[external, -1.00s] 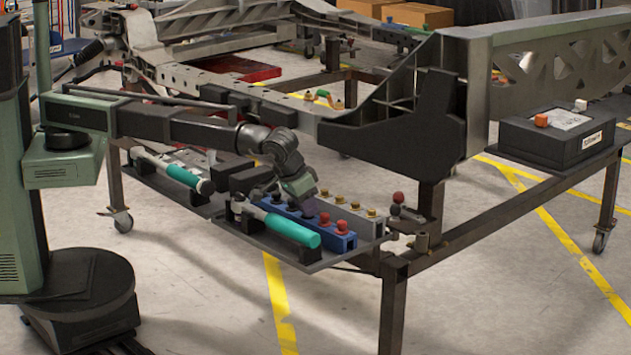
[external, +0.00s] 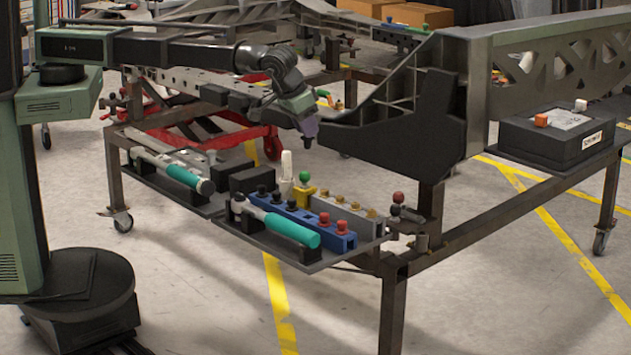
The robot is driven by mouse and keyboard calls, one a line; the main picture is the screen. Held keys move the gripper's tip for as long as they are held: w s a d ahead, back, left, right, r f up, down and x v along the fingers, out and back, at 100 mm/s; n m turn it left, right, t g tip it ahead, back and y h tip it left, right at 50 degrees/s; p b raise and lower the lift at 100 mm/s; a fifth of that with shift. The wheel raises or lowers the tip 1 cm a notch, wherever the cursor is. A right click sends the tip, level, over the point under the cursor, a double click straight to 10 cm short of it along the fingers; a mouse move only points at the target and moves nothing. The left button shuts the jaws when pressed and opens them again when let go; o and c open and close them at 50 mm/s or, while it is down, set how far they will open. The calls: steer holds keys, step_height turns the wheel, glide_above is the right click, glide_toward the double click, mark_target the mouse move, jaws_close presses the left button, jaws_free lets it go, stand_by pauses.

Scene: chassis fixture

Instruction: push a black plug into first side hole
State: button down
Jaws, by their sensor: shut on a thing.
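My gripper (external: 308,132) is raised above the tool tray, in front of the chassis rail and left of the large dark bracket. It is shut on a small dark piece at its tip, which looks like a black plug (external: 307,144), pointing down. More black plugs (external: 276,196) stand in the blue rack (external: 300,219), with red plugs (external: 341,227) at its right end. The chassis rail (external: 190,68) has several holes in its side at the left. Which one is the first side hole I cannot tell; my arm hides part of the rail.
The dark tray (external: 331,256) also holds a teal-handled tool (external: 292,230), a grey rack with brass pieces (external: 352,208), a yellow piece with a green knob (external: 304,190) and a white bottle (external: 286,165). The dark bracket (external: 415,130) stands close right of my gripper.

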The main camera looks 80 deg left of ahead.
steer(key=shift+r, duration=0.15)
step_height(320, 180, up, 5)
steer(key=p, duration=0.4)
steer(key=shift+p, duration=0.4)
